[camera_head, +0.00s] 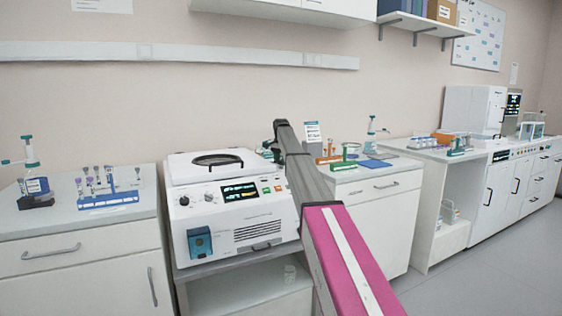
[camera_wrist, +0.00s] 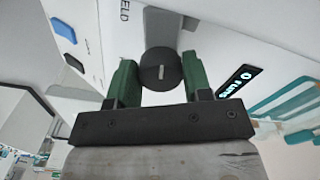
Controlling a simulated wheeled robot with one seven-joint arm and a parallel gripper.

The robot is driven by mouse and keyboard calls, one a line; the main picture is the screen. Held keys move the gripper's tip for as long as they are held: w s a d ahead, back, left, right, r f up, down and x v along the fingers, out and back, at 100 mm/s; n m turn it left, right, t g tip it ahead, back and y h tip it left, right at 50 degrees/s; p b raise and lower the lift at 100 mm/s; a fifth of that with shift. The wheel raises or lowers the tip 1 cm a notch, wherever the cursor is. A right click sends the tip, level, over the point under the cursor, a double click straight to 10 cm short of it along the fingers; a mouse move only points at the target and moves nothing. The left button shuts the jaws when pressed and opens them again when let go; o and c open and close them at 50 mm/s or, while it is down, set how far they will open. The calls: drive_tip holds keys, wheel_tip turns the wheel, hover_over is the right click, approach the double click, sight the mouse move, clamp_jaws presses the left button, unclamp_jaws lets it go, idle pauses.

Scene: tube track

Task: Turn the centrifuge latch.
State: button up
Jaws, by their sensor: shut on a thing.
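The centrifuge (camera_head: 232,205) is a white box with a round dark ring on its lid and a lit display on its front. It stands left of my arm in the head view. In the wrist view, the centrifuge latch (camera_wrist: 160,72) appears as a black round knob with a short pale mark on its face, set against a white panel. My gripper (camera_wrist: 160,82) has its green fingers on either side of the knob and is shut on it. In the head view, my arm hides the knob and most of the gripper.
A blue tube rack (camera_head: 108,200) and a dispenser bottle (camera_head: 33,178) stand on the left bench. The right bench holds an orange rack (camera_head: 328,159), a green-based rack (camera_head: 344,165) and another dispenser bottle (camera_head: 371,130). Open floor lies at the lower right.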

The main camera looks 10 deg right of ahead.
drive_tip(key=n, duration=0.8)
drive_tip(key=shift+d, duration=0.1)
drive_tip(key=n, duration=0.3)
drive_tip(key=shift+n, duration=0.4)
drive_tip(key=shift+d+n, duration=0.1)
drive_tip(key=shift+n, duration=1.6)
drive_tip(key=o, duration=0.9)
drive_tip(key=shift+r, duration=0.15)
wheel_tip(320, 180, up, 11)
drive_tip(key=shift+f, duration=0.2)
